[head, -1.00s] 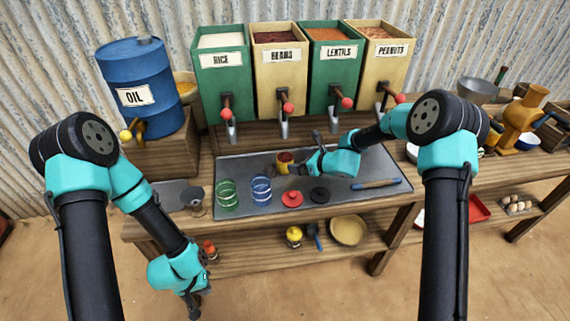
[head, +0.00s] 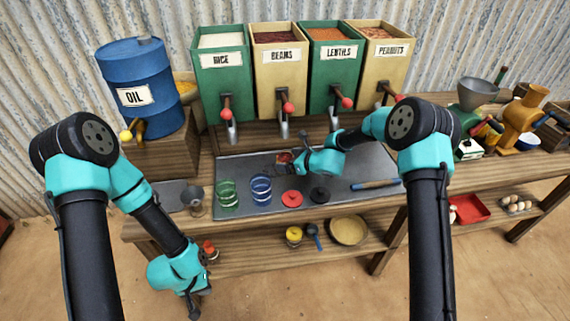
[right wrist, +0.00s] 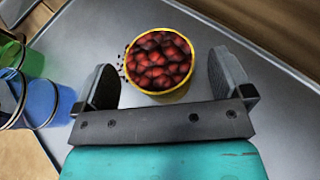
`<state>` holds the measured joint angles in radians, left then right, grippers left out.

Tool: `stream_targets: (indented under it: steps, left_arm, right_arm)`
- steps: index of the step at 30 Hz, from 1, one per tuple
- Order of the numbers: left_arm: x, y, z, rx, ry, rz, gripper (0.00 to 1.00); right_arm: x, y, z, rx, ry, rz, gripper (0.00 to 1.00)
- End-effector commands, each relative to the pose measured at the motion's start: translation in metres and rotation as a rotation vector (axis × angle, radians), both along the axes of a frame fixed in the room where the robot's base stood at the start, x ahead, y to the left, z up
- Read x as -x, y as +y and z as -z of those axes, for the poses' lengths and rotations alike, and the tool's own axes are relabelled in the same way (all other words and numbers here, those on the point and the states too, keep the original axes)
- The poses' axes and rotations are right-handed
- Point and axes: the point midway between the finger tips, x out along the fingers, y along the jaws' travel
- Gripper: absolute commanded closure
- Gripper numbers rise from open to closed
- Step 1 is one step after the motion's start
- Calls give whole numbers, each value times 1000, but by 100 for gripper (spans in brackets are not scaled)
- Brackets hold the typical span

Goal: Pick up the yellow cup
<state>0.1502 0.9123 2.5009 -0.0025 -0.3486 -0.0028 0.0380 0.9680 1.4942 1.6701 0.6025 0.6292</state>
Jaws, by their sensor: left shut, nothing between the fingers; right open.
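The yellow cup (right wrist: 131,72), filled with dark red beans, stands upright on the grey metal tray in the right wrist view. In the head view only a bit of its red contents (head: 285,157) shows behind my right gripper (head: 282,167). My right gripper is open, with one finger on each side of the cup; visible gaps separate both fingers from its wall in the right wrist view. My left gripper (head: 193,306) is shut and empty, hanging low in front of the bench at the left.
Green (head: 228,194) and blue (head: 261,189) ringed glasses stand left of the cup. Red (head: 292,198) and black (head: 319,195) lids lie in front of it. Four-tap dispensers (head: 283,128) stand behind. A blue-handled tool (head: 376,184) lies at right.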

Motion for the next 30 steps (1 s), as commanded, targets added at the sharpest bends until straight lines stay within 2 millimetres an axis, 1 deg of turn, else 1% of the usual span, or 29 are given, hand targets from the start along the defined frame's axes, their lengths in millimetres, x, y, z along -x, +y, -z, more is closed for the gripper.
stream_targets:
  steps: [7,8,25,26,30]
  left_arm:
    - [0,0,0,0,0,0,100]
    - [0,0,0,0,0,0,100]
    - [0,0,0,0,0,0,100]
    - [0,0,0,0,0,0,100]
    - [0,0,0,0,0,0,100]
  right_arm:
    - [0,0,0,0,0,0,2]
    - [0,0,0,0,0,0,4]
    - [0,0,0,0,0,0,59]
    - [0,0,0,0,0,0,61]
    - [0,0,-1,0,-1,0,61]
